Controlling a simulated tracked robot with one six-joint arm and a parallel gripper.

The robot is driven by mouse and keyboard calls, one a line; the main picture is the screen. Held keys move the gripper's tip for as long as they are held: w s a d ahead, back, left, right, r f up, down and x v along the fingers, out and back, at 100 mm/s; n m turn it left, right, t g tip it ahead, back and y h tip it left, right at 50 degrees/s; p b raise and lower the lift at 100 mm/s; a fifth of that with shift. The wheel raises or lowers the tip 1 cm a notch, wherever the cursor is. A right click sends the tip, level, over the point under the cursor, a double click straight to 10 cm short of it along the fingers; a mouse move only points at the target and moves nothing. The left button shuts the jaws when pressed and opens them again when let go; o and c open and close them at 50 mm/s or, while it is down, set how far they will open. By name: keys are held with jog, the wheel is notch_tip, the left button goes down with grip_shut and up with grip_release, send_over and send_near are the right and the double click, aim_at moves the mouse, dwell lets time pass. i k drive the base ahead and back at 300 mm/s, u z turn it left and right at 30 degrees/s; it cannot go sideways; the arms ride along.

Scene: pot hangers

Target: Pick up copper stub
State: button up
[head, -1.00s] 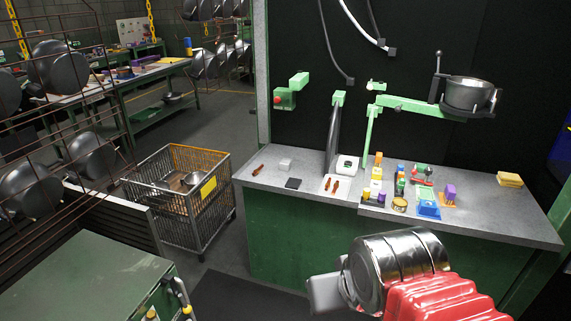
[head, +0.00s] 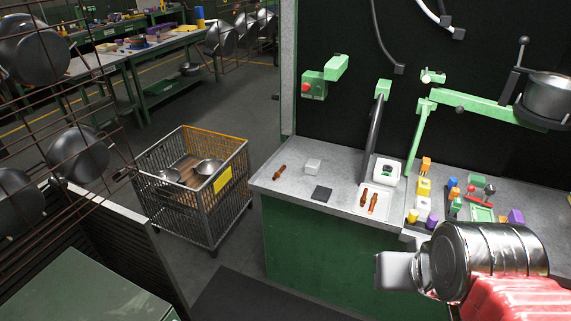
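Small copper-brown stubs lie on the grey workbench top. One copper stub (head: 279,172) lies alone near the bench's left end. Two more, a left one (head: 365,197) and a right one (head: 373,204), lie side by side on a white sheet near the front edge. My gripper (head: 393,270) is at the lower right, in front of the bench and apart from all the stubs. Only a pale grey block shows past my shiny wrist; its fingertips cannot be made out.
A white block (head: 313,166) and a dark square (head: 321,193) lie near the lone stub. Coloured parts (head: 424,186) crowd the bench to the right. A wire cart (head: 194,203) holding pans stands left of the bench, with open floor between.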

aim_at(277, 174)
jog(key=u, duration=0.15)
jog(key=i, duration=0.75)
jog(key=u, duration=0.8)
jog(key=i, duration=0.65)
jog(key=u, duration=0.45)
